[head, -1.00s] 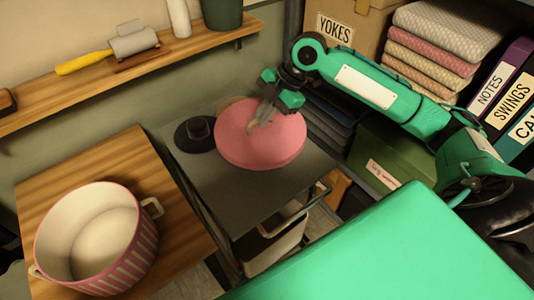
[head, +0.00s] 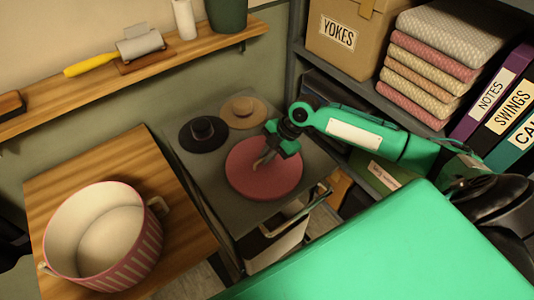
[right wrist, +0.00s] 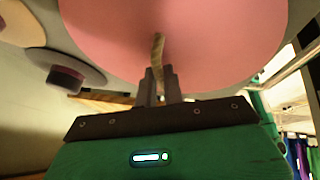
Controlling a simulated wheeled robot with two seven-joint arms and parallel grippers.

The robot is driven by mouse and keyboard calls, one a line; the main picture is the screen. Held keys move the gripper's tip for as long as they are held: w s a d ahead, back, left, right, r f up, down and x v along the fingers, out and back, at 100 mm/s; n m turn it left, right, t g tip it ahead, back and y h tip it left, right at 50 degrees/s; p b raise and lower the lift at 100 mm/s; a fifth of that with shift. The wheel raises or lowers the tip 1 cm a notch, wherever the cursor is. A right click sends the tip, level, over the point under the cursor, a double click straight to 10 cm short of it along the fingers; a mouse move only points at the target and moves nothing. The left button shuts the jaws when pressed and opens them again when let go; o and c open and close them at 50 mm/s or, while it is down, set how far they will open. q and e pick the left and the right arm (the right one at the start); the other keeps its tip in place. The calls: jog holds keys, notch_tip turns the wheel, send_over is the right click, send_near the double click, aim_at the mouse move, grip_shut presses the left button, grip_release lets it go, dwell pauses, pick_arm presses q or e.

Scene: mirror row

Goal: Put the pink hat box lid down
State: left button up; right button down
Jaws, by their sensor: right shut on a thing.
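The round pink hat box lid (head: 262,181) is at the front of a dark grey trolley top (head: 205,165) in the head view. It looks level, on or just above the surface; I cannot tell if it touches. My right gripper (head: 264,160) is shut on the lid's tan loop handle. In the right wrist view the lid (right wrist: 215,30) fills the top, with the handle (right wrist: 157,50) between the fingertips (right wrist: 159,75). The striped pink hat box (head: 105,240) stands open and empty on a wooden table. My left gripper is not in view.
A black hat (head: 203,132) and a tan hat (head: 245,111) lie on the trolley behind the lid. A wall shelf (head: 100,95) holds a lint roller. Shelving with binders and folded fabric (head: 430,75) stands at right.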

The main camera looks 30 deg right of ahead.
jog(key=shift+f, duration=0.1)
jog(key=c, duration=1.5)
grip_release()
jog(key=shift+r, duration=0.25)
jog(key=shift+d+r, duration=0.25)
jog(key=b+v, duration=0.1)
jog(key=v, duration=1)
jog(key=shift+s+r+b, duration=0.1)
jog(key=shift+r+b, duration=0.05)
jog(key=shift+b, duration=0.25)
jog(key=shift+a, duration=0.1)
